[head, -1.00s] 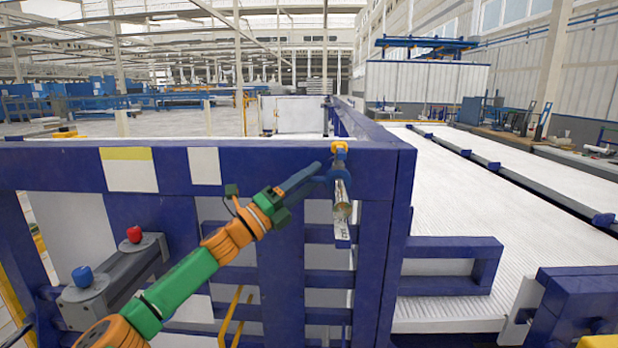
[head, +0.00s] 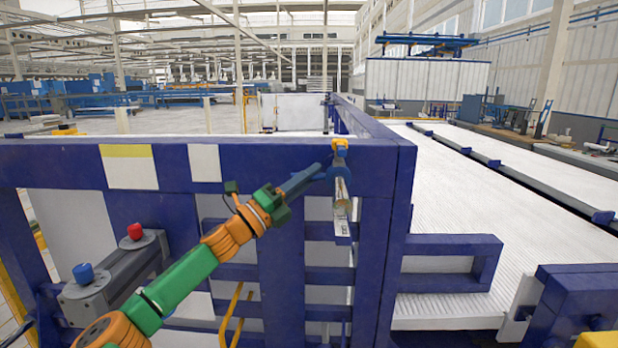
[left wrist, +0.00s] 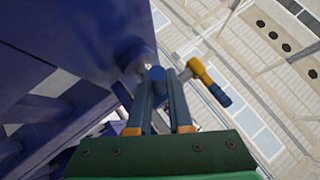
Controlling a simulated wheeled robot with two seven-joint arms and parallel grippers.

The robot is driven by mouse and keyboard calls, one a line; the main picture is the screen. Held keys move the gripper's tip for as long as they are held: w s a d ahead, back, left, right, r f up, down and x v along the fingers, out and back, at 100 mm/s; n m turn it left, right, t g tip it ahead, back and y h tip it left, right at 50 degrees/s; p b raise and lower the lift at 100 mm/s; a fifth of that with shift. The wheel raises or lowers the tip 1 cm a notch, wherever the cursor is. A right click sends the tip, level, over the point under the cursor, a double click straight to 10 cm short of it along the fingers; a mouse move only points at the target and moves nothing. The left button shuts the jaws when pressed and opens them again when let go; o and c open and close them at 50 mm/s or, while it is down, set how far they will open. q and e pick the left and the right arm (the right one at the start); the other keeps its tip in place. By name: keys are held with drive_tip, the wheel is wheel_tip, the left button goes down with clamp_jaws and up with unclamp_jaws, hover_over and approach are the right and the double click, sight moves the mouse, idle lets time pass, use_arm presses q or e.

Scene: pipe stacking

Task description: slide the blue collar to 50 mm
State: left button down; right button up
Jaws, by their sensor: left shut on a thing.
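The blue collar (head: 338,172) sits around a metal rod (head: 342,192) that sticks out from the blue frame's top beam, just below a yellow fitting (head: 340,147). My left gripper (head: 321,173) comes up from the lower left and is shut on the collar. In the left wrist view, the collar (left wrist: 158,76) shows between the two fingertips, partly hidden by them. A pale strip with small dark marks (head: 342,228) hangs under the rod; I cannot read its marks. My right gripper is not in view.
The blue frame's top beam (head: 250,170) runs across the left and middle, with uprights close to my left arm. A grey box with a red knob (head: 134,231) and a blue knob (head: 83,273) is at lower left. A yellow handle with a blue end (left wrist: 207,80) is beside my fingers.

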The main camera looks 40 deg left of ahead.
use_arm(q)
drive_tip(key=shift+r, duration=0.1)
idle(0.7)
drive_tip(key=shift+w+a+r+p, duration=0.15)
drive_tip(key=shift+p, duration=0.2)
drive_tip(key=shift+w+a+f, duration=0.35)
drive_tip(key=shift+w+a, duration=0.05)
drive_tip(key=shift+w, duration=0.1)
drive_tip(key=c, duration=0.8)
unclamp_jaws()
drive_tip(key=shift+s+d+r, duration=0.15)
drive_tip(key=shift+s+d, duration=0.05)
drive_tip(key=shift+s, duration=0.05)
drive_tip(key=shift+c, duration=0.2)
drive_tip(key=shift+w+a, duration=0.1)
